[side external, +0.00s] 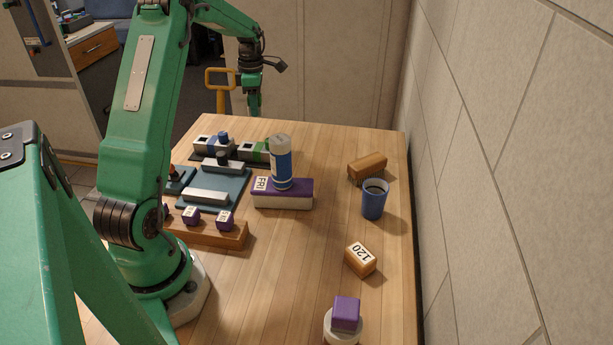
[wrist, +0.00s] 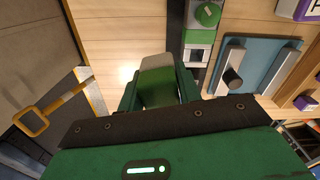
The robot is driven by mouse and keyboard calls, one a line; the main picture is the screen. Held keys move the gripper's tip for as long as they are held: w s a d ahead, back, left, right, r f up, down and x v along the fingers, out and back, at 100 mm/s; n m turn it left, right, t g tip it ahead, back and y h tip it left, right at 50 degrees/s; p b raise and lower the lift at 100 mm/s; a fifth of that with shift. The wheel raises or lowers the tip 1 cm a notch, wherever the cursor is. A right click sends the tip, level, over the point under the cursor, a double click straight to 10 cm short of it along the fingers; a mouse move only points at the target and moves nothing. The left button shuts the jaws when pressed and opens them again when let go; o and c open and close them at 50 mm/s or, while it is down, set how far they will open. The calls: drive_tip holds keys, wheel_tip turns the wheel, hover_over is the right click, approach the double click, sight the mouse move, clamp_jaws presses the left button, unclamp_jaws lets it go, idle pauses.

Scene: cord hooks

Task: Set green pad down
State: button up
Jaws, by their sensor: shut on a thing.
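My gripper (side external: 254,110) is at the far end of the table, above its far edge in the side view. In the wrist view my gripper (wrist: 158,88) is shut on the green pad (wrist: 158,82), a green block with a pale grey-green end between the two green fingers. The pad cannot be told apart from the green fingers in the side view. Whether its underside touches anything is hidden. A dark rack (side external: 231,157) with pale blocks, a blue knob and a green part stands nearer; its green round part (wrist: 207,14) shows in the wrist view.
A blue board (side external: 213,187) with white bars lies before the rack. A glue bottle (side external: 281,163) stands on a purple-topped eraser (side external: 283,194).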

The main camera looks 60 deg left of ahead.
drive_tip(key=w+d+m, duration=0.1)
drive_tip(key=w+d, duration=0.8)
drive_tip(key=d, duration=0.3)
drive_tip(key=w+d+m, duration=0.2)
drive_tip(key=w+d, duration=0.7)
drive_tip(key=d, duration=0.4)
hover_over(336, 144)
wheel_tip(336, 144, down, 7)
drive_tip(key=shift+s+r, duration=0.1)
drive_tip(key=shift+f, duration=2)
drive_tip(key=shift+f, duration=0.1)
drive_tip(key=o, duration=1)
